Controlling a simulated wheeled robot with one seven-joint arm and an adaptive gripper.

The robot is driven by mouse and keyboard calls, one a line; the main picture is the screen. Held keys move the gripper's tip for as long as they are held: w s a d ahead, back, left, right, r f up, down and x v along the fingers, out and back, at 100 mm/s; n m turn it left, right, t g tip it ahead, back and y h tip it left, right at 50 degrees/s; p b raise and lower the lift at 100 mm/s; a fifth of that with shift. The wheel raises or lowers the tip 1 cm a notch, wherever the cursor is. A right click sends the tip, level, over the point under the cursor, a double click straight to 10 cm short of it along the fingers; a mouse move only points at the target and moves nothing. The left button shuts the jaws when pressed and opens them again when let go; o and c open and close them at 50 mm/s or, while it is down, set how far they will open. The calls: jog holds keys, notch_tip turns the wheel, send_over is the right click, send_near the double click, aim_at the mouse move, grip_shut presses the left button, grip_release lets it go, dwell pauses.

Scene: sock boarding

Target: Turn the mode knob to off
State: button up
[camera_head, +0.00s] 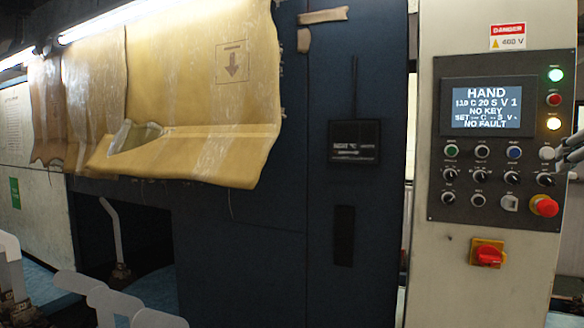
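The control panel (436,140) is a dark plate on a pale cabinet. Several black rotary knobs sit below its screen, among them a left one (450,175), a middle one (512,177) and a right one (545,180). Their labels are too small to read, so I cannot tell which is the mode knob. The screen (486,106) reads "HAND", "NO KEY" and "NO FAULT". My gripper (566,148) enters at the right edge, beside the panel's right side near the pale button. It is partly cut off, and its opening and any contact are unclear.
A red emergency button (545,206) sits at the panel's lower right. A red rotary switch (488,254) on a yellow plate is below. Green, blue and pale buttons line the row above the knobs. A dark machine with yellowish sheets (200,80) fills the left.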

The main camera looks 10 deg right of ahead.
aim_at(551, 180)
jog(key=b+x, duration=0.2)
jog(key=x, duration=1)
jog(key=shift+w+d+f, duration=0.15)
jog(key=shift+f, duration=0.05)
grip_shut()
